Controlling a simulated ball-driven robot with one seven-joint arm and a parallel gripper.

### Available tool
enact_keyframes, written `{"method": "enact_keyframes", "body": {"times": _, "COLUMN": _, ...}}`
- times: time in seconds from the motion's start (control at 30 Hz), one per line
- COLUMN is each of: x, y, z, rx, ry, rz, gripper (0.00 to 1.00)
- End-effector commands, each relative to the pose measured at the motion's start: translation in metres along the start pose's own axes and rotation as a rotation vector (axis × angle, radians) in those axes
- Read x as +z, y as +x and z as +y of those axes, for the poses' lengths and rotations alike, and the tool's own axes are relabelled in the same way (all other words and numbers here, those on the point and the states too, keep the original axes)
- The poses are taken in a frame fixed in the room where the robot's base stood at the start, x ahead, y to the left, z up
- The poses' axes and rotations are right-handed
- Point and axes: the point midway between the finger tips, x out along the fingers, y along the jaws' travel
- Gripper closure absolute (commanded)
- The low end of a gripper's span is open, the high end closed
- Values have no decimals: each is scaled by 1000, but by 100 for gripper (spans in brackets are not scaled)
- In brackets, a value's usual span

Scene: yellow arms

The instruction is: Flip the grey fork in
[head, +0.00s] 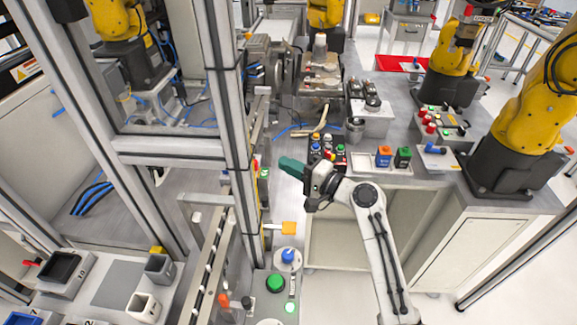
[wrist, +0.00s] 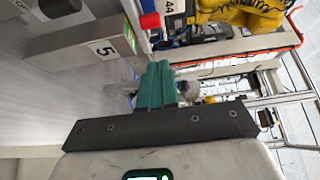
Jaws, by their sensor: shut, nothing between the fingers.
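My gripper (head: 290,167) has green fingers and is at the middle of the head view, pointing left toward the upright aluminium post, above the gap beside the grey bench. Its fingers are together and empty; they also show shut in the wrist view (wrist: 157,84). I cannot make out the grey fork for certain in either view. A blurred grey part (wrist: 122,98) shows just left of the fingers in the wrist view, partly hidden by them; I cannot tell what it is.
The aluminium post (head: 232,130) stands left of my gripper. A button panel (head: 327,153) lies close to its right. An orange tab (head: 288,228) and a green button (head: 275,283) are nearer. In the wrist view, a grey box marked 5 (wrist: 88,52) is at upper left.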

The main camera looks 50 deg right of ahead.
Motion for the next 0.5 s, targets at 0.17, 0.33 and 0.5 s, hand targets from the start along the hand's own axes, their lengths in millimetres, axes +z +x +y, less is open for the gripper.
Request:
{"method": "enact_keyframes", "body": {"times": 0.17, "x": 0, "y": -22, "z": 3, "rx": 2, "ry": 0, "rz": 2, "gripper": 100}}
{"method": "enact_keyframes", "body": {"times": 0.33, "x": -1, "y": -46, "z": 3, "rx": 2, "ry": -2, "rz": 4, "gripper": 100}}
{"method": "enact_keyframes", "body": {"times": 0.5, "x": -1, "y": -73, "z": 3, "rx": 2, "ry": -1, "rz": 4, "gripper": 100}}
